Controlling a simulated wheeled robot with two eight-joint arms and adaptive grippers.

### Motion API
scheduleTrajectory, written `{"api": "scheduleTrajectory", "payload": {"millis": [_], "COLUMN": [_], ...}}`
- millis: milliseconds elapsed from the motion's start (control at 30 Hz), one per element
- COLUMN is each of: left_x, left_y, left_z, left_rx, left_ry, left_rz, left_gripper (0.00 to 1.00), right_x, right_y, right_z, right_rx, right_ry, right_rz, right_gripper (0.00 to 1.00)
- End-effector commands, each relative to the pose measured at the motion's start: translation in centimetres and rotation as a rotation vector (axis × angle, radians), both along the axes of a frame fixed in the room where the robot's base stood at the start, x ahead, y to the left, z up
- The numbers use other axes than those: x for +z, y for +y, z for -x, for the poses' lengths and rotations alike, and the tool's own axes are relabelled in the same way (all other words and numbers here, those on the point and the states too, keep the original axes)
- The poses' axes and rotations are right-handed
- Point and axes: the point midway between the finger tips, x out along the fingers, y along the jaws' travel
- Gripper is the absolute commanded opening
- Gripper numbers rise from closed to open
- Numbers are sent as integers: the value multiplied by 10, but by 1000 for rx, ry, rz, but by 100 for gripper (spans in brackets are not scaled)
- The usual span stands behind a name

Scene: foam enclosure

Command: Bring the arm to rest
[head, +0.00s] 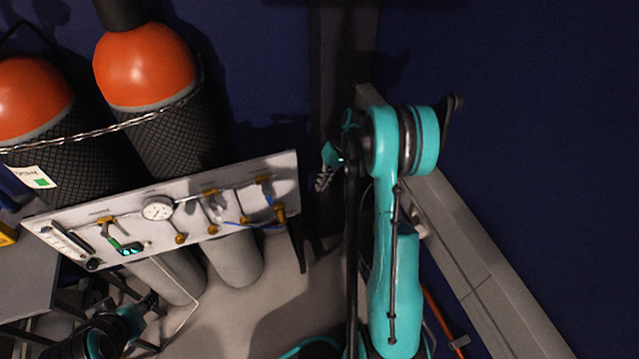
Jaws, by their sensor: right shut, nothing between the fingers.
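My right arm (393,270) is teal and rises from the bottom, right of the middle. It folds over at a rounded joint near the grey beam. My right gripper (322,181) is small in the picture, left of that joint and just right of the panel's right end. Its fingers point down and are shut with nothing between them. It looks apart from the panel. Part of my left arm (112,331) shows dark and teal at the bottom left; its fingers cannot be made out.
A white panel (75,222) with a round gauge (157,208), valves and fittings stands at the left. Behind it are orange-topped cylinders (146,66) in black mesh, held by a chain. A grey beam (480,260) runs along the right. Dark blue walls close the back.

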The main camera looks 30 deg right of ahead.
Motion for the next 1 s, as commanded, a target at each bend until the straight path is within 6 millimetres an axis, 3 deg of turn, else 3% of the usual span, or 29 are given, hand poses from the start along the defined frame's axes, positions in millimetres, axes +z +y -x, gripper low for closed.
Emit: {"api": "scheduleTrajectory", "payload": {"millis": [367, 467, 667, 800, 1000], "left_x": [0, 0, 0, 0, 0], "left_y": [0, 0, 0, 0, 0], "left_z": [0, 0, 0, 0, 0], "left_rx": [0, 0, 0, 0, 0], "left_ry": [0, 0, 0, 0, 0], "left_rz": [0, 0, 0, 0, 0], "left_gripper": [36, 36, 36, 36, 36], "right_x": [7, 28, 94, 131, 167], "right_y": [5, 19, 68, 101, 142], "right_z": [0, 3, 23, 48, 94], "right_rx": [2, 5, 12, 22, 41], "right_ry": [-4, -19, -92, -163, -284], "right_rz": [9, 42, 157, 239, 338], "right_gripper": [0, 0, 0, 0, 0]}}
